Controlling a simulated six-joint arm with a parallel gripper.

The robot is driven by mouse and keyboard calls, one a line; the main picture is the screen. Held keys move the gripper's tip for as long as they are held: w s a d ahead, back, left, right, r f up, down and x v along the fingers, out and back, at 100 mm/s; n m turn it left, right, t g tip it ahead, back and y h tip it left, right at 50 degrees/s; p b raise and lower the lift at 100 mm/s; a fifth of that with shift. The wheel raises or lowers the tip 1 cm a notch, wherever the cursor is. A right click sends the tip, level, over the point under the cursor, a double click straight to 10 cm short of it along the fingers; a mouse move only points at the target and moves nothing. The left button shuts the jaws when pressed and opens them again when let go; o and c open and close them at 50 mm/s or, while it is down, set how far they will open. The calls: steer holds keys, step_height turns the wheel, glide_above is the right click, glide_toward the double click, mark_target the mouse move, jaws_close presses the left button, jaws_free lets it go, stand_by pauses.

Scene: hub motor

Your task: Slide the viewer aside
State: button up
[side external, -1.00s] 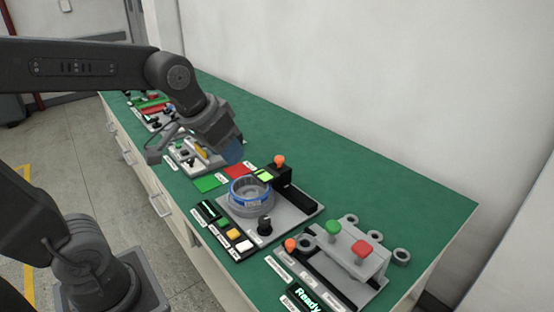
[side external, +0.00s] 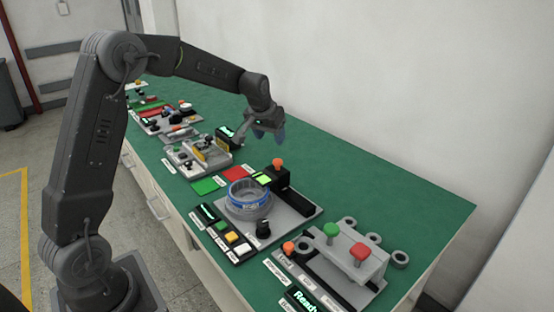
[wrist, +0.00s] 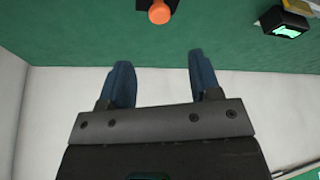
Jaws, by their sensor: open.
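The viewer appears to be the black block (side external: 271,180) with an orange knob (side external: 278,163) on top and a lit green face. It stands at the back of a grey plate, beside a round grey housing with a blue ring (side external: 249,197). My gripper (side external: 267,133) is open and empty above the green bench, apart from the knob, on the wall side. Its two blue fingers (wrist: 161,75) are spread with nothing between them.
A black box with a green display (side external: 228,137) stands left of my gripper. Green and red pads (side external: 208,185) lie left of the plate. A fixture with green and red knobs (side external: 347,250) is at front right. Bare green bench (side external: 350,185) lies along the wall.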

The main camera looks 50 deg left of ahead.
mark_target(278, 160)
steer(key=x, duration=1.1)
steer(key=shift+f, duration=0.25)
jaws_close()
